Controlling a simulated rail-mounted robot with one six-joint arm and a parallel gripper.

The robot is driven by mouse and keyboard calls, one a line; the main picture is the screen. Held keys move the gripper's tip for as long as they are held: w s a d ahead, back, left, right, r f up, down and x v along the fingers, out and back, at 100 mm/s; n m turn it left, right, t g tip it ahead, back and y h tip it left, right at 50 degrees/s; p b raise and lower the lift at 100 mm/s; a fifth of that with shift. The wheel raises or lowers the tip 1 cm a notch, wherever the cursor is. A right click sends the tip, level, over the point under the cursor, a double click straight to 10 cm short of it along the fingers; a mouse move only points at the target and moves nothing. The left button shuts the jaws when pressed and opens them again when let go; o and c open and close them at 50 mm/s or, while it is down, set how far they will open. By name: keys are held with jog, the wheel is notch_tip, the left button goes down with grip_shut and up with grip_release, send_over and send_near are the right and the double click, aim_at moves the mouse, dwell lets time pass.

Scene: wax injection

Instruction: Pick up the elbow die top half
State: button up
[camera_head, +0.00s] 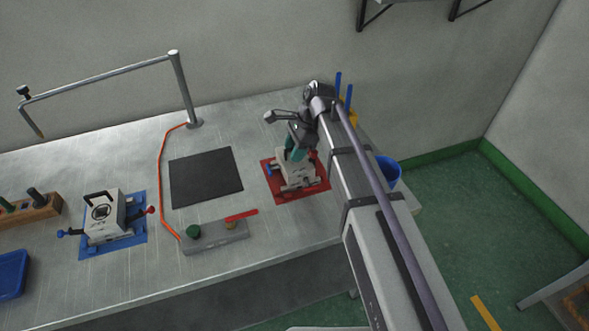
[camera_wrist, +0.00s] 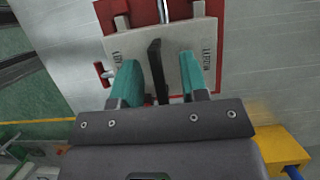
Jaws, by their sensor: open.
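A pale grey die (camera_head: 298,174) sits on a red mat (camera_head: 319,189) on the metal table. It appears to be the elbow die, though its lettering is too small to read surely. In the wrist view its top half (camera_wrist: 137,43) shows pale, with a black upright handle (camera_wrist: 155,62) across its middle. My gripper (camera_head: 291,152) is over this die, partly hiding it. In the wrist view my gripper (camera_wrist: 160,76) is open, with one teal finger on each side of the handle. I see gaps between the fingers and the handle.
Another die (camera_head: 103,214) with a black handle stands on a blue mat (camera_head: 138,235) at left. A black pad (camera_head: 206,177), a grey fixture block (camera_head: 214,236) and an orange cable (camera_head: 161,180) lie between. A blue bucket (camera_head: 388,172) is beyond my arm at right.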

jog(key=shift+r, duration=0.1)
grip_shut()
dwell(0.6)
